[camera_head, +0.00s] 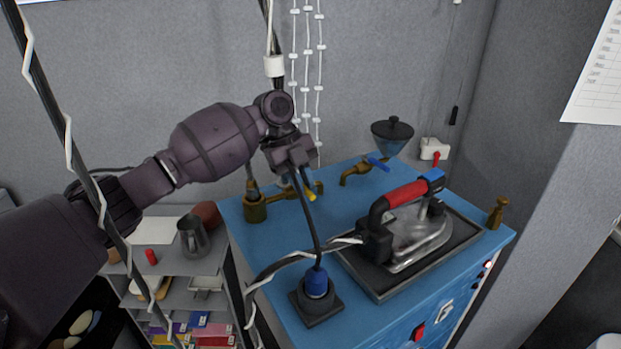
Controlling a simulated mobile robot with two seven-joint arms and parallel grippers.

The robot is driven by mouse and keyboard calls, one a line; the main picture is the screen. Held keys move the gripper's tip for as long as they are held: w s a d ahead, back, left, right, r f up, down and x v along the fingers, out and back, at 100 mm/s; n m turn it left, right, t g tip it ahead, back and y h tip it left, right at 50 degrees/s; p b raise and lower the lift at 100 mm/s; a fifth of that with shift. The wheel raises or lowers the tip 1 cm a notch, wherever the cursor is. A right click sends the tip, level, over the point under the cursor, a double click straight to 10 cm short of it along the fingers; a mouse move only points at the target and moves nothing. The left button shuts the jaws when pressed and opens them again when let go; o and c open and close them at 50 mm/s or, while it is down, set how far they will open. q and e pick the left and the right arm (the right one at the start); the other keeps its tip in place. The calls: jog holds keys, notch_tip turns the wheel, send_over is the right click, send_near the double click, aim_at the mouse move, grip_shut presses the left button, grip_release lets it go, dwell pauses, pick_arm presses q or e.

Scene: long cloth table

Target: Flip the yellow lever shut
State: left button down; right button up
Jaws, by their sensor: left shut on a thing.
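The yellow lever (310,195) belongs to a brass valve (290,193) at the back left of the blue bench top. Only a small yellow end of it shows below my gripper. My left gripper (301,180) comes down from above at the valve and is shut on the yellow lever. The fingers and a dark cable passing there hide most of the contact. My right gripper is not in view.
A red-handled iron (405,235) sits on a dark tray at the right of the blue bench (275,240). A cable runs to a blue connector (317,282) in front. A blue lever (378,164) and funnel (391,137) stand behind. Grey shelves (180,258) lie left.

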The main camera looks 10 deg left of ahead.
pick_arm(q)
jog(key=shift+f, duration=0.1)
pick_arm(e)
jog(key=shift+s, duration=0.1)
pick_arm(q)
jog(key=c, duration=1.1)
grip_release()
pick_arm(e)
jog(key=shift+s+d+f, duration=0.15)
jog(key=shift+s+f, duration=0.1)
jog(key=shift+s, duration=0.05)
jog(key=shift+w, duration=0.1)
pick_arm(q)
jog(key=shift+w+a+r, duration=0.1)
jog(key=shift+a+r, duration=0.15)
jog(key=shift+r, duration=0.35)
jog(key=v, duration=0.9)
jog(key=shift+r+b, duration=0.25)
jog(key=shift+b, duration=0.2)
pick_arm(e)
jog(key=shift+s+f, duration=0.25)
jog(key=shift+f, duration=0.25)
pick_arm(q)
jog(key=shift+a, duration=0.15)
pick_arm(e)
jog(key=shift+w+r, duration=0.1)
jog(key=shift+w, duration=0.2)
